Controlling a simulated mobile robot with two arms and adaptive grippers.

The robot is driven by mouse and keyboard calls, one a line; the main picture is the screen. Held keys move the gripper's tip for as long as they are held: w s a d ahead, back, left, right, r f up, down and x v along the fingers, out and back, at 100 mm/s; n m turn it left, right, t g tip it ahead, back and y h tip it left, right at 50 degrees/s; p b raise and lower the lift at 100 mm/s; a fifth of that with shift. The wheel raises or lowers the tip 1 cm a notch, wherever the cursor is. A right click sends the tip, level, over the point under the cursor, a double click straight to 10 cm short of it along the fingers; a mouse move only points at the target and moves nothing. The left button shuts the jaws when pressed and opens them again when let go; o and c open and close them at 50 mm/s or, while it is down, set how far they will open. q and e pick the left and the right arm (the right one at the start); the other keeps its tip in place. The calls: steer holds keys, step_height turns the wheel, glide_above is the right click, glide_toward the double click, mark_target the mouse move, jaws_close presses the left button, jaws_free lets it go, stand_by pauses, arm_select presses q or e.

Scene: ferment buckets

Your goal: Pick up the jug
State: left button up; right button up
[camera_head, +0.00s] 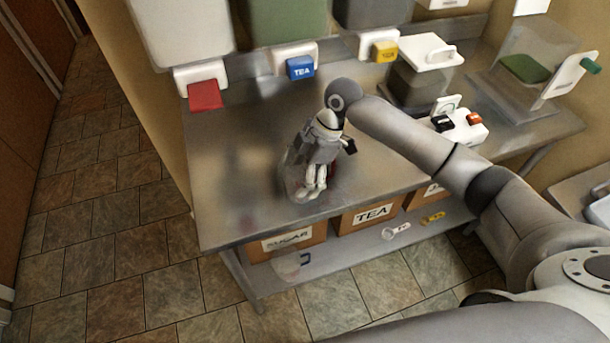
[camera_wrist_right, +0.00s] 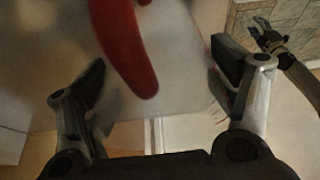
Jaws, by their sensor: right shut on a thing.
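A clear jug (camera_head: 293,188) stands at the front edge of the steel table, largely hidden behind my right gripper in the head view. In the right wrist view its red handle (camera_wrist_right: 125,45) hangs down from the top, and its see-through wall (camera_wrist_right: 180,80) lies between my fingers. My right gripper (camera_head: 312,190) points down over the jug and is shut on it; in the wrist view its fingers (camera_wrist_right: 160,90) are wide apart on both sides of the jug. Another gripper, seemingly my left one (camera_wrist_right: 268,38), shows small at the top right of the wrist view; its jaws are unclear.
Dispensers with red (camera_head: 205,95), blue (camera_head: 300,68) and yellow (camera_head: 385,51) taps line the table's back. A clear bin (camera_head: 420,85) and a white scale-like device (camera_head: 462,127) stand right. Boxes labelled SUGAR (camera_head: 288,241) and TEA (camera_head: 371,215) sit below. The table's left part is clear.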

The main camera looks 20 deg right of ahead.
steer(key=shift+s+f, duration=0.1)
steer(key=shift+s, duration=0.05)
steer(key=shift+r+b, duration=0.3)
steer(key=shift+c, duration=1.1)
step_height(320, 180, up, 2)
steer(key=shift+r+b, duration=0.2)
steer(key=shift+b, duration=0.35)
steer(key=c, duration=0.3)
steer(key=s+r, duration=0.2)
steer(key=r, duration=0.1)
steer(key=s+r, duration=0.2)
steer(key=shift+a+b, duration=0.3)
steer(key=shift+b, duration=0.1)
steer(key=shift+c, duration=0.2)
steer(key=s+a+r+b, duration=0.1)
steer(key=s+r, duration=0.4)
steer(key=s, duration=0.5)
steer(key=w+d+f+m+t+h, duration=0.1)
steer(key=w+d+m+t+h, duration=0.1)
steer(key=m, duration=0.7)
steer(key=w+d+f+m+t+h, duration=0.1)
steer(key=w+d+m+t+h, duration=0.1)
steer(key=w+d+m, duration=0.3)
steer(key=w+m, duration=0.1)
steer(key=m, duration=0.3)
steer(key=shift+w+f+h, duration=0.25)
steer(key=shift+h, duration=0.05)
steer(key=shift+t, duration=0.3)
